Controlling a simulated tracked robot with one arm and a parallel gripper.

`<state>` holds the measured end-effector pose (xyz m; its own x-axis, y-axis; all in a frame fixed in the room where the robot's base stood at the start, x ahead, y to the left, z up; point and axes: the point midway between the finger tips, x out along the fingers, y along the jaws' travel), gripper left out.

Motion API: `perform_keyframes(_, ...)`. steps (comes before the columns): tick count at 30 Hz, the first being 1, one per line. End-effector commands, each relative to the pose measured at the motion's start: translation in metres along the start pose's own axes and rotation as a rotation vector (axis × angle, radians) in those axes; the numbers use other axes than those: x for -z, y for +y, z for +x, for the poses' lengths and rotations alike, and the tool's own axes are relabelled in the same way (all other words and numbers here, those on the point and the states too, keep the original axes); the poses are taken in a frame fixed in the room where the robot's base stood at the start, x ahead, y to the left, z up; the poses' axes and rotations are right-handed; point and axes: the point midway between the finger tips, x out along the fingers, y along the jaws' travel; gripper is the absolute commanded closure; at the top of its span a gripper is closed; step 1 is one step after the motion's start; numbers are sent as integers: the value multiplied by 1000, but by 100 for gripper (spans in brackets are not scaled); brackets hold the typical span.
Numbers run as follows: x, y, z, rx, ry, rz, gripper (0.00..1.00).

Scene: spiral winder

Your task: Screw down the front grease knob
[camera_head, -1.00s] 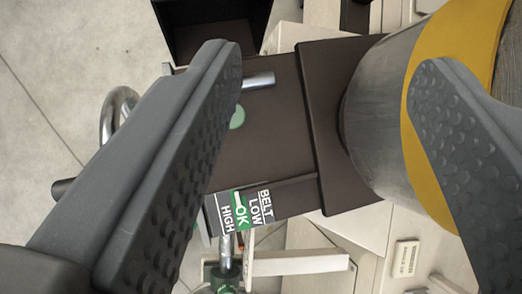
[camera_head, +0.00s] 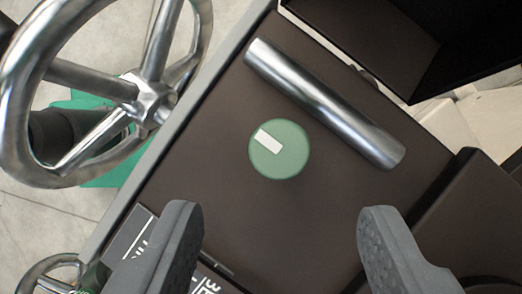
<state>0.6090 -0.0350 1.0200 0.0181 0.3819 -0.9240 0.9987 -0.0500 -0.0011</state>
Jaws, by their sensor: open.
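A round green knob (camera_head: 287,160) with a white bar mark sits on a dark brown panel (camera_head: 290,235); no label shows that names it as the front grease knob. It is near the middle of the view, seen almost face-on. My gripper (camera_head: 281,215) is open and empty. Its two grey fingers come in from the bottom, wide apart. The knob lies ahead of the gap between the fingertips, nearer the left finger in the picture. No contact shows, and the distance to the panel is hard to tell.
A polished metal bar (camera_head: 325,103) lies slanted just above and right of the knob. A metal handwheel (camera_head: 150,97) stands left of the panel edge. A label plate (camera_head: 132,237) is partly hidden behind the left finger. A dark open box (camera_head: 375,50) is at the upper right.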

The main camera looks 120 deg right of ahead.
Motion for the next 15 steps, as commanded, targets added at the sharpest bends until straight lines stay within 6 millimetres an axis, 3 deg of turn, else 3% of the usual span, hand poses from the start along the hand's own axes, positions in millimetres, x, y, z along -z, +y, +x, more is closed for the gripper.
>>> perform_keyframes(15, 0, 0, 63, -1, 1, 3, 49)
